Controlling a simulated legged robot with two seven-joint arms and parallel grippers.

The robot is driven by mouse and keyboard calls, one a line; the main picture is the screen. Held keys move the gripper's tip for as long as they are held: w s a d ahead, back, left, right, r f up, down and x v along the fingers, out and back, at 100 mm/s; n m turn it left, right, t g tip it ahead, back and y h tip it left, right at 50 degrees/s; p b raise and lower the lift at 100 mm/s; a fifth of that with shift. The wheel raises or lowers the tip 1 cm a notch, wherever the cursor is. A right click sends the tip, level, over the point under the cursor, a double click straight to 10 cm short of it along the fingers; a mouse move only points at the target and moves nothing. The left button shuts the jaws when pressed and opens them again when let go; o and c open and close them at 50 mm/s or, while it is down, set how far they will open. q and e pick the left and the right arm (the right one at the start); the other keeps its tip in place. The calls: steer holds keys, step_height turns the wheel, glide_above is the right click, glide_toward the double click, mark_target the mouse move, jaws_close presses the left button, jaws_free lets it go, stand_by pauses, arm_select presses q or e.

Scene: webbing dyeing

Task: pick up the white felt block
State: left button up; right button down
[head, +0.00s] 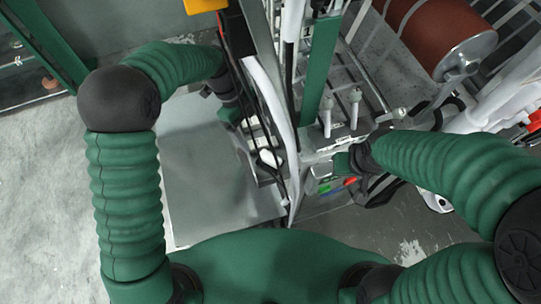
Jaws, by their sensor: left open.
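A small white block-like piece (268,158), which looks like the white felt block, shows beside a pale upright strip, low in the middle of the head view. My left gripper (256,146) reaches down from the upper left close to this white piece. It is open. Cables and the strip partly cover the area, so I cannot tell whether the fingers touch the white piece. My right arm comes in from the right, and its dark wrist (374,151) ends by the machine frame. Its fingers cannot be made out clearly.
A grey flat panel (205,175) lies left of the white piece. A green upright post (318,65) and pale machine parts stand between my arms. A reddish-brown roller (432,30) is at the upper right. Small red, green and blue items (335,185) lie near my right wrist.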

mark_target(269, 155)
arm_select(q)
steer(key=p+x, duration=0.2)
steer(key=x, duration=0.6)
steer(key=shift+w+d+f, duration=0.1)
steer(key=shift+d+f, duration=0.05)
steer(key=shift+f, duration=0.2)
steer(key=p+x, duration=0.1)
steer(key=x, duration=0.1)
steer(key=p+x, duration=0.1)
steer(key=x, duration=0.2)
steer(key=shift+w+d+p, duration=0.2)
steer(key=shift+d+p, duration=0.05)
steer(key=shift+p, duration=0.1)
steer(key=shift+f, duration=0.15)
steer(key=c, duration=1.5)
